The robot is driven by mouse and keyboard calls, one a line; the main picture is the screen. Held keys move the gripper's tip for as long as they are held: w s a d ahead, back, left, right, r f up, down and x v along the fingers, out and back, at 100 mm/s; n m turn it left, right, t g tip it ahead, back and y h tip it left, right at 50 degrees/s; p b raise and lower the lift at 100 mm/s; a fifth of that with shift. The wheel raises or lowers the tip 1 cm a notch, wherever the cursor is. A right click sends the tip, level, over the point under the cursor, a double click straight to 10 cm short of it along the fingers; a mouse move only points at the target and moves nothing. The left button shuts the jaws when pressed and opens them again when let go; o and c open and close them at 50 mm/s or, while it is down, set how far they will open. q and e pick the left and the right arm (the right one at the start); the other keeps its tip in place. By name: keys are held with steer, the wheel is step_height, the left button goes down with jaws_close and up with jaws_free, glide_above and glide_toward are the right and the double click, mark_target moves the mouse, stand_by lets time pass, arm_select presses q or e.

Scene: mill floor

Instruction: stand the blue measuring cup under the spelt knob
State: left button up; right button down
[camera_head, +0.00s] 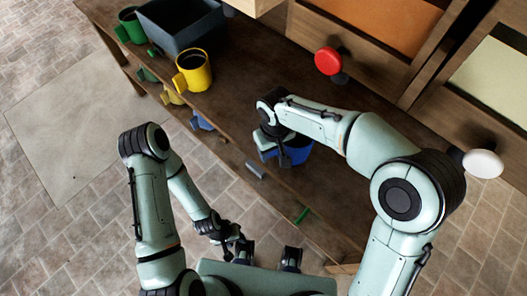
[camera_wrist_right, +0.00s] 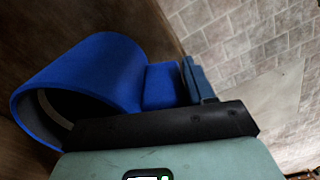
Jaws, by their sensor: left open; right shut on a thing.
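The blue measuring cup (camera_head: 298,152) is at the brown bench, partly hidden under my right arm. My right gripper (camera_head: 277,148) is shut on its handle side. In the right wrist view the cup (camera_wrist_right: 95,75) is large, its mouth toward the lower left, with its blocky handle (camera_wrist_right: 163,86) at the gripper finger (camera_wrist_right: 200,82). I cannot tell whether its base touches the bench. A red knob (camera_head: 328,61) and a white knob (camera_head: 483,163) stick out from the bin fronts; no label reads as spelt. My left gripper (camera_head: 238,248) is open and empty, low near my body.
A yellow cup (camera_head: 193,72), a green cup (camera_head: 131,26) and a dark grey bin (camera_head: 180,25) stand on the bench (camera_head: 245,85) at the left. Coloured tabs line its front edge. Bench between the yellow cup and my right gripper is clear.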

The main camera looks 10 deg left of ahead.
glide_above(299, 143)
steer(key=s, duration=0.2)
steer(key=shift+s+a+f+p, duration=0.15)
steer(key=shift+f+p, duration=0.2)
steer(key=shift+p, duration=0.1)
steer(key=shift+f+b, duration=0.35)
steer(key=shift+f, duration=0.55)
steer(key=shift+c, duration=1.6)
jaws_free()
